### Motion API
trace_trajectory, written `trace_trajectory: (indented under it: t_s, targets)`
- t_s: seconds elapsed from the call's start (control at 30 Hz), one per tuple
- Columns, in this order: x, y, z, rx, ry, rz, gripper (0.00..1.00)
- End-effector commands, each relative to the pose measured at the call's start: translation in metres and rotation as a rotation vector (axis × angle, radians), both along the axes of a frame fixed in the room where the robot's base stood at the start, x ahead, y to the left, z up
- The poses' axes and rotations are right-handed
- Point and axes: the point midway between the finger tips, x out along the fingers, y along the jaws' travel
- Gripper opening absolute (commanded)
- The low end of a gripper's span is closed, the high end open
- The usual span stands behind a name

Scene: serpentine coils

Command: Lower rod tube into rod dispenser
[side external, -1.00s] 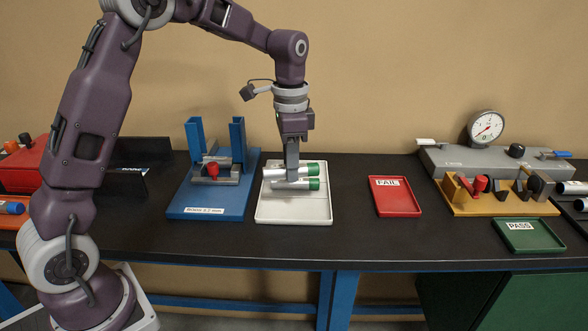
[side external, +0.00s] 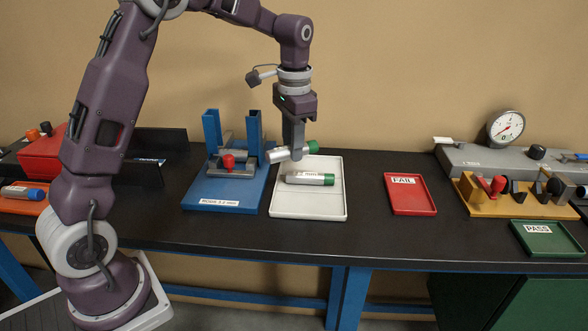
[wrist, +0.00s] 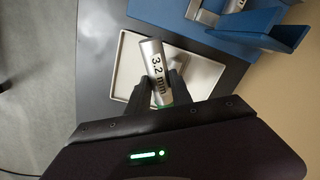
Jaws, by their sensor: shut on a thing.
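My gripper (side external: 294,153) is shut on a silver rod tube (side external: 279,156) with a green cap, held above the white tray and slightly tilted in the side view. In the wrist view the held tube (wrist: 154,65) carries a "3.2 mm" label and sits between the fingers (wrist: 158,92). The rod dispenser appears to be the blue fixture (side external: 211,190) left of the tray, with two upright blue posts, a grey block and a red knob. Its label is too small to read surely. The held tube's end is close to the dispenser's right edge in the side view.
A second green-capped tube (side external: 308,178) lies in the white tray (side external: 310,212). Black table is clear between the white and red trays.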

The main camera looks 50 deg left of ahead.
Motion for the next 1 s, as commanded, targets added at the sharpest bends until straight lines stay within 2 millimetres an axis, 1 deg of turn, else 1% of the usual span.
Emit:
trace_trajectory:
  t_s: [0.03, 0.1, 0.17, 0.3, 0.37, 0.4, 0.47, 0.5, 0.6, 0.7, 0.77, 0.87, 1.0]
  targets:
    - [0.007, 0.01, 0.011, 0.009, -0.008, -0.03, 0.0]
    - [0.014, 0.025, 0.026, 0.022, -0.011, -0.088, 0.0]
    - [0.019, 0.038, 0.04, 0.032, -0.015, -0.14, 0.0]
    - [0.027, 0.073, 0.078, 0.06, -0.028, -0.266, 0.0]
    - [0.025, 0.091, 0.093, 0.072, -0.034, -0.318, 0.0]
    - [0.02, 0.103, 0.102, 0.081, -0.039, -0.349, 0.0]
    - [0.008, 0.122, 0.112, 0.094, -0.045, -0.39, 0.0]
    - [-0.002, 0.133, 0.116, 0.1, -0.049, -0.413, 0.0]
    - [-0.023, 0.155, 0.127, 0.119, -0.062, -0.466, 0.0]
    - [-0.039, 0.17, 0.134, 0.131, -0.073, -0.511, 0.0]
    - [-0.046, 0.175, 0.137, 0.137, -0.077, -0.53, 0.0]
    - [-0.05, 0.178, 0.134, 0.139, -0.079, -0.544, 0.0]
    - [-0.05, 0.178, 0.118, 0.137, -0.079, -0.546, 0.0]
